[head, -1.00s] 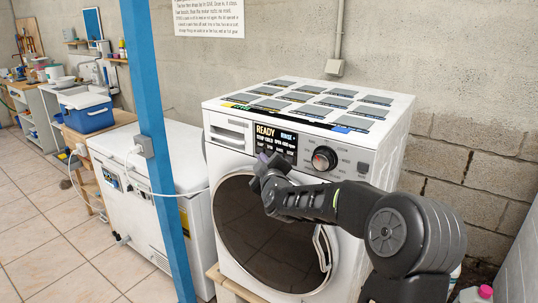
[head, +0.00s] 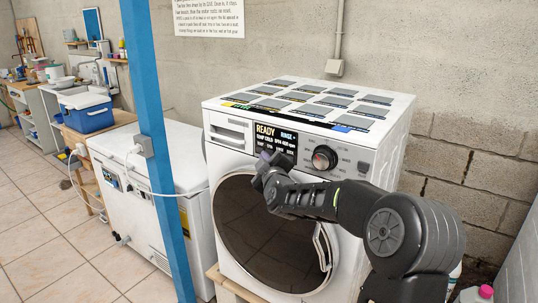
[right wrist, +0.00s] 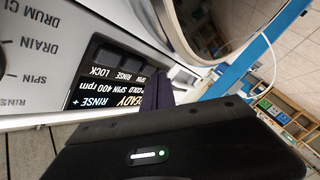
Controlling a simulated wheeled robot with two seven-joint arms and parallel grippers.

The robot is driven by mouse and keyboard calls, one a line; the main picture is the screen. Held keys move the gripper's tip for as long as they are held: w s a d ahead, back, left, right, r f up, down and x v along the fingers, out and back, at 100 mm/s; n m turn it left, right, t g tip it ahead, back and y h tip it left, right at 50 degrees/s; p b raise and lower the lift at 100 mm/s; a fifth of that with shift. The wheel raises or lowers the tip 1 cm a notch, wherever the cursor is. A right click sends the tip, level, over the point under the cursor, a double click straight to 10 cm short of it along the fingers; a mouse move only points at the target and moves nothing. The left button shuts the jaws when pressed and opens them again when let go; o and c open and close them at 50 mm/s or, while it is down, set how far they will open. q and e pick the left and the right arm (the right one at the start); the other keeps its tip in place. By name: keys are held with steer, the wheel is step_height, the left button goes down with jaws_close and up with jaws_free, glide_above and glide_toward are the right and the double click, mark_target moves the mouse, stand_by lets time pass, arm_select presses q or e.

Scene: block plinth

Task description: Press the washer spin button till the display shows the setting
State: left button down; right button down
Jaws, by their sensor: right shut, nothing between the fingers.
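The white washer (head: 230,164) stands against the wall with its dark round door shut. Its black display (head: 275,136) reads READY, RINSE +, TEMP COLD and SPIN 400 rpm. The display also shows upside down in the right wrist view (right wrist: 108,88), with dark square buttons (right wrist: 104,51) along it and the labels LOCK, RINSE and SPIN. My right gripper (head: 266,160) is shut and empty, its tips at the display's lower edge. The fingers (right wrist: 158,92) cover part of the button row near the SPIN label. I cannot tell whether they touch a button. My left gripper is not in view.
A round knob (head: 324,158) sits right of the display. Several labelled panels lie on the washer top. A blue post (head: 158,150) stands at left, before a white chest appliance (head: 135,215). A pink-capped bottle (head: 485,292) is at lower right.

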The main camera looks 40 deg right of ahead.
steer(key=shift+w+d, duration=0.1)
steer(key=shift+d, duration=0.3)
stand_by(0.8)
steer(key=shift+s+a, duration=0.25)
steer(key=shift+a, duration=0.5)
steer(key=shift+a, duration=0.1)
steer(key=a, duration=0.1)
steer(key=s+a, duration=0.1)
steer(key=a, duration=0.2)
steer(key=shift+s+a, duration=0.25)
steer(key=shift+a, duration=0.05)
stand_by(3.2)
